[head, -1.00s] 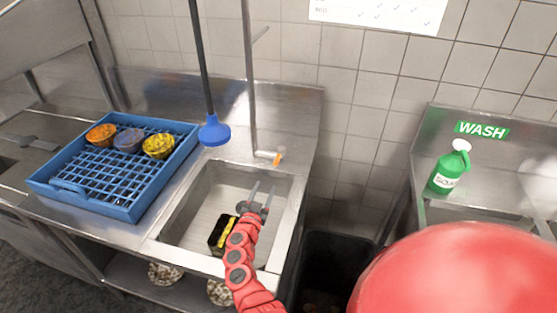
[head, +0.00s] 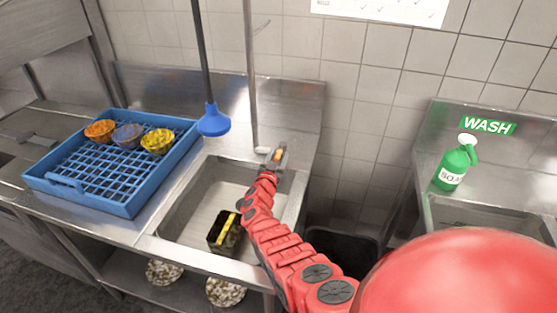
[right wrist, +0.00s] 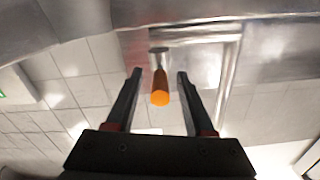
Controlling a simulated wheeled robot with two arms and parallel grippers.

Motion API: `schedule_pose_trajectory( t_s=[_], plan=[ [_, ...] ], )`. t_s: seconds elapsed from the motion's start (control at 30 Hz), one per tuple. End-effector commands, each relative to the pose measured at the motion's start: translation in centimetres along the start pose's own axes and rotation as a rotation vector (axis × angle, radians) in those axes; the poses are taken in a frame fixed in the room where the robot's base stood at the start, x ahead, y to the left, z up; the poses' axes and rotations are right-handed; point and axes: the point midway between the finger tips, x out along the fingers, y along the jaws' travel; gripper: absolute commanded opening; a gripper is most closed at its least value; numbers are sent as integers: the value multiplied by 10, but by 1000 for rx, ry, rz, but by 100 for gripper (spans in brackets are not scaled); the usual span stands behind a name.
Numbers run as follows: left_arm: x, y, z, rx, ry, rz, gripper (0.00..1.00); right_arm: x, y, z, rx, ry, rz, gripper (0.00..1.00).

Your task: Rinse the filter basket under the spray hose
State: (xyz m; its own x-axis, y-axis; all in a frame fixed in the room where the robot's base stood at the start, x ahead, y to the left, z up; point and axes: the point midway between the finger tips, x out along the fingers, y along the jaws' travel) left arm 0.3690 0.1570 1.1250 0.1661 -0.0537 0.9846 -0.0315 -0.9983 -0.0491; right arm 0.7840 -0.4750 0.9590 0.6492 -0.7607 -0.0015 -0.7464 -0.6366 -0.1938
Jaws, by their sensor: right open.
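The filter basket (head: 224,233), dark with a yellow bar across its top, sits in the sink (head: 186,224). The spray hose hangs above the sink's back left, ending in a blue spray head (head: 214,122). My right gripper (head: 277,152) is at the back of the sink, around the orange-tipped lever (head: 277,155). In the right wrist view the orange tip (right wrist: 160,97) lies between the two open fingers (right wrist: 158,88), with a gap on each side. My left gripper is not in view.
A blue rack (head: 104,190) with several coloured bowls stands left of the sink. A green soap bottle (head: 456,165) stands by the wash basin at right. A dark bin (head: 342,248) is between the counters. Patterned bowls (head: 226,291) sit on the shelf below.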

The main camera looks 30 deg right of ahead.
Motion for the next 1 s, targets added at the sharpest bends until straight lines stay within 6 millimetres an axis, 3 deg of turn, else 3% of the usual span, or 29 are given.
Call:
schedule_pose_trajectory(
  t_s=[0.37, 0.4, 0.7, 1.0],
  plan=[
    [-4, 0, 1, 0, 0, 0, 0, 6, 0, -2, 2, 2, 0, 53],
    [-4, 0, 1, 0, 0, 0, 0, 6, 0, -2, 1, 1, 0, 51],
    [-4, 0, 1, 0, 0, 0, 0, 6, 0, -2, 1, 1, 0, 0],
    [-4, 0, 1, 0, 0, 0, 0, 5, 0, -1, 1, 1, -1, 0]
  ],
)
